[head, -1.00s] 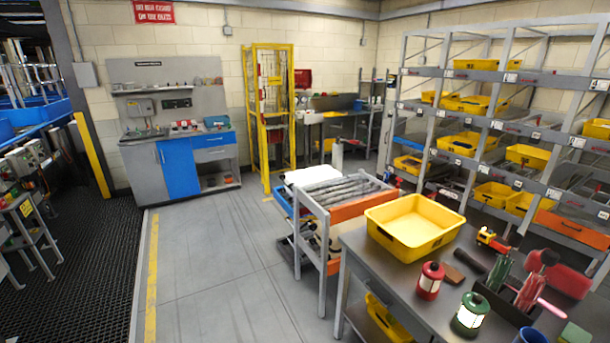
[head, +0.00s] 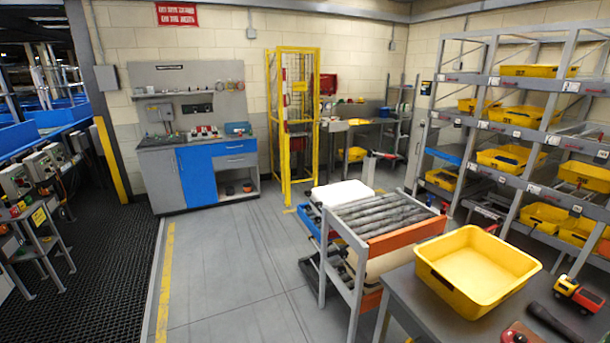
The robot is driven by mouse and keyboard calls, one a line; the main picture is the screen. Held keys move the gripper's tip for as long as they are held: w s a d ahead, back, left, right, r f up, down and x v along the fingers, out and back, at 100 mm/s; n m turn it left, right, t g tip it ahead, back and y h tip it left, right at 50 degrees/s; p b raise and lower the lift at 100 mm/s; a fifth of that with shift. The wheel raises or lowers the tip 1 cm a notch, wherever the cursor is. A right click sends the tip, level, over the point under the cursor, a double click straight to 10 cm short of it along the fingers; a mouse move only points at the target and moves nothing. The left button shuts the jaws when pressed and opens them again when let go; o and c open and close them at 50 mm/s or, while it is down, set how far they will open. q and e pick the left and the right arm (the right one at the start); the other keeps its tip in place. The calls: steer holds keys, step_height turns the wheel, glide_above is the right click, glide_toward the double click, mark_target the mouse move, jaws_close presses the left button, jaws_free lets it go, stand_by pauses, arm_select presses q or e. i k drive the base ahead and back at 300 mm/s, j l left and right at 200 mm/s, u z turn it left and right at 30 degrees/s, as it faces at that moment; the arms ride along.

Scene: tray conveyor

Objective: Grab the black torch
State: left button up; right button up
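A dark elongated object that looks like the black torch (head: 552,322) lies on the grey table (head: 420,302) at the lower right of the head view. It is near the bottom edge of the picture, between a red and yellow toy-like item (head: 580,294) and a red round-topped object (head: 520,334) that is cut off by the frame. Neither of my grippers is in view.
An empty yellow bin (head: 477,272) stands on the table left of the torch. A roller cart (head: 385,216) is beside the table. Shelves with yellow bins (head: 545,217) stand at the right. The grey floor (head: 240,270) at left centre is clear.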

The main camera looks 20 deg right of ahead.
mark_target(540, 311)
steer(key=i, duration=2.8)
steer(key=z, duration=2.85)
